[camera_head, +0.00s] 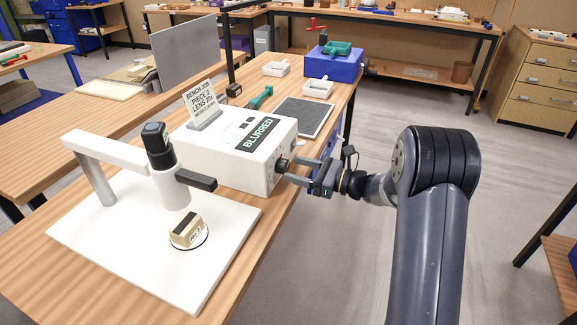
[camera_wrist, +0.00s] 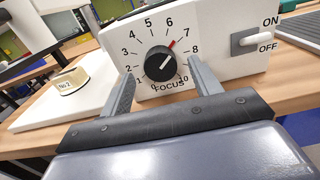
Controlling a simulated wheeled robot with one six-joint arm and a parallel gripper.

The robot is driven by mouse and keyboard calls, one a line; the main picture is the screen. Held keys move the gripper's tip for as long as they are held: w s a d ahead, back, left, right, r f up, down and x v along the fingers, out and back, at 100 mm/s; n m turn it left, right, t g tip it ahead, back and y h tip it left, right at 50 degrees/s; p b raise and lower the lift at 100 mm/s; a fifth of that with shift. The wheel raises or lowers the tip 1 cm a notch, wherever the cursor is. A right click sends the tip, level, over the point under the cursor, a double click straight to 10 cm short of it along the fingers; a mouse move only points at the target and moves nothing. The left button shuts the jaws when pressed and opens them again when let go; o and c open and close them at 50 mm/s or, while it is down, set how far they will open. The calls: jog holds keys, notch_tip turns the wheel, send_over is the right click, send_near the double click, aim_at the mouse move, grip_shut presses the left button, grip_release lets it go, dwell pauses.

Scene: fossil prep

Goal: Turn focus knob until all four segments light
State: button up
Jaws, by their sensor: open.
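The black focus knob (camera_wrist: 161,63) sits on the front of a white box (camera_wrist: 225,20), inside a dial numbered 0 to 10. Its white pointer line aims up and right, near a red mark between 6 and 7. The knob also shows in the head view (camera_head: 282,165). The box's top display (camera_head: 262,134) reads "BLURRED"; I cannot make out any lit segments. My gripper (camera_wrist: 160,74) is open, its two fingers on either side of the knob with gaps showing. In the head view my gripper (camera_head: 294,171) reaches the box's front from the right.
A microscope stand (camera_head: 175,185) with a white base holds a block (camera_head: 187,232) labelled No 2. A job card (camera_head: 200,96) stands on the box. An ON/OFF switch (camera_wrist: 246,39) is right of the dial. A dark mat (camera_head: 304,117) and blue box (camera_head: 333,66) lie farther back.

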aim_at(283, 166)
jog(key=shift+x, duration=1.5)
jog(key=shift+c, duration=0.2)
jog(key=c, duration=1)
jog(key=shift+o, duration=0.2)
jog(key=shift+f+b, duration=0.15)
jog(key=shift+b, duration=0.25)
